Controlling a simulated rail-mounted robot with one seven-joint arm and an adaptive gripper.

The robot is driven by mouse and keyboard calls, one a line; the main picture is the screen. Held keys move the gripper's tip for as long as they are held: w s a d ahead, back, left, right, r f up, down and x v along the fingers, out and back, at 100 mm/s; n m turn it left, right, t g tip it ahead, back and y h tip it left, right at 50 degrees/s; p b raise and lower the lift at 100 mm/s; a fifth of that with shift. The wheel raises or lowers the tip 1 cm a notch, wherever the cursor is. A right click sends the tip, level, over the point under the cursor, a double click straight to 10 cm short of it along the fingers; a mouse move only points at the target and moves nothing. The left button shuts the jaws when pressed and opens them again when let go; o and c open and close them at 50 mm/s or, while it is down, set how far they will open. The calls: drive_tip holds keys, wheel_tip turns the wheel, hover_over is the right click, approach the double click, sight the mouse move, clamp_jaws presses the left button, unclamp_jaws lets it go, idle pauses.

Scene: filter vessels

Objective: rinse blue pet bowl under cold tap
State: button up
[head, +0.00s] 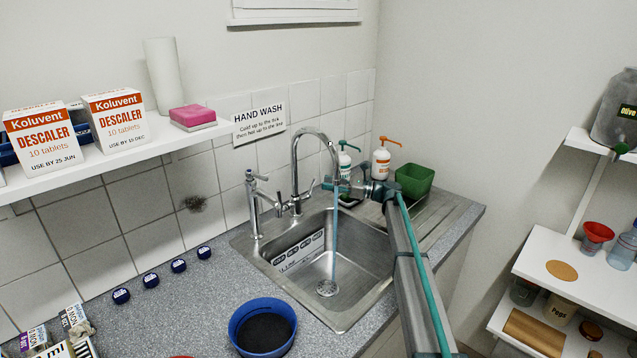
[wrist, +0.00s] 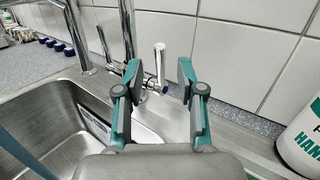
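The blue pet bowl (head: 238,325) stands upright on the counter in front of the sink, with a dark inside. A chrome gooseneck tap (head: 296,165) stands behind the steel sink (head: 345,318), and a bluish stream of water (head: 335,235) falls from its spout into the sink near the drain. In the wrist view, a tap lever (wrist: 160,62) with a small blue mark stands upright beyond my fingers. My gripper (head: 336,185) is open and empty behind the stream; in the wrist view its fingers (wrist: 157,78) frame the lever without visibly touching it.
A second tap (head: 253,205) stands left of the gooseneck. Soap bottles (head: 381,160) and a green tub (head: 414,180) sit at the sink's right. Several dark blue caps (head: 150,280) line the back counter. A shelf (head: 110,160) with descaler boxes hangs above.

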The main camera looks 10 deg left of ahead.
drive_tip(key=d, duration=0.6)
drive_tip(key=shift+f, duration=0.3)
drive_tip(key=shift+d, duration=0.15)
